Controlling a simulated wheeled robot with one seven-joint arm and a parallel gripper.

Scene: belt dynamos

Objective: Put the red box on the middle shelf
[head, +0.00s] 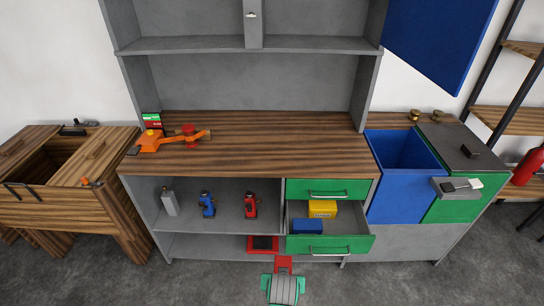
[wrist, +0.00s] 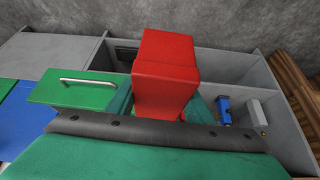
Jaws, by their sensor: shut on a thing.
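The red box (wrist: 165,75) fills the middle of the wrist view, upright above the dark bar and green part of my gripper (head: 283,273). In the head view, a small part of the red box (head: 284,262) shows at my gripper's tip, low in front of the cabinet. My gripper is shut on it; the fingertips are mostly hidden. An upper shelf (head: 190,46) runs above the wooden worktop (head: 250,142).
An open drawer (head: 350,242) right of the lower shelf holds a yellow box (head: 322,209) and a blue box (head: 307,227). A red-framed dark thing (head: 262,244) lies low under the shelf. An orange robot-arm model (head: 165,141) stands on the worktop. A blue bin (head: 400,190) is at right.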

